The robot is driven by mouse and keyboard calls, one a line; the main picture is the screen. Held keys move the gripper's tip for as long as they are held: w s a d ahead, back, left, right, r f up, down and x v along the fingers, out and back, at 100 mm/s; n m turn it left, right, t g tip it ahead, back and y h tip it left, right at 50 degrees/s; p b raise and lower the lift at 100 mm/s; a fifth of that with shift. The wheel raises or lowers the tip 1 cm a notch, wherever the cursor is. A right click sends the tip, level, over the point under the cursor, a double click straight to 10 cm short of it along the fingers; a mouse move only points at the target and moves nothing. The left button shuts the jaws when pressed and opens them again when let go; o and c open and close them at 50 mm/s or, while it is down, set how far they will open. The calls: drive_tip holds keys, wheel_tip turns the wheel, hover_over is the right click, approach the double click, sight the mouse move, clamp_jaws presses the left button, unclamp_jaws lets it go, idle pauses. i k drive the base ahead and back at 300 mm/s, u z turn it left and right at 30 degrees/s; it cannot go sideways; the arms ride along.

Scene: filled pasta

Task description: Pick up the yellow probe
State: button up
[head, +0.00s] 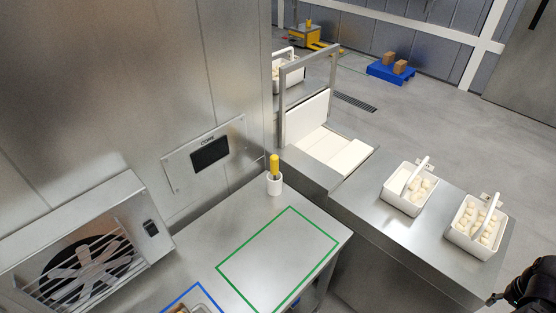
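The yellow probe (274,164) stands upright in a small white cup (274,186). Its yellow handle shows above the rim and its lower part is hidden inside the cup. The cup is on the steel table (220,225), near the back corner by the metal wall. A dark part of my arm shows at the lower right edge, far from the probe. My gripper's fingers cannot be made out.
A green outlined rectangle (219,266) on the table is empty. A blue outline (198,288) holds a partly cut-off tray. A fan unit (90,268) stands at left. Two white tubs (390,196) (456,235) of pale pieces sit on the right counter, beside a conveyor (330,150).

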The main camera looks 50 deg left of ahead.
sight(273, 158)
drive_tip(key=u, duration=0.5)
drive_tip(key=i, duration=0.85)
drive_tip(key=u, duration=0.5)
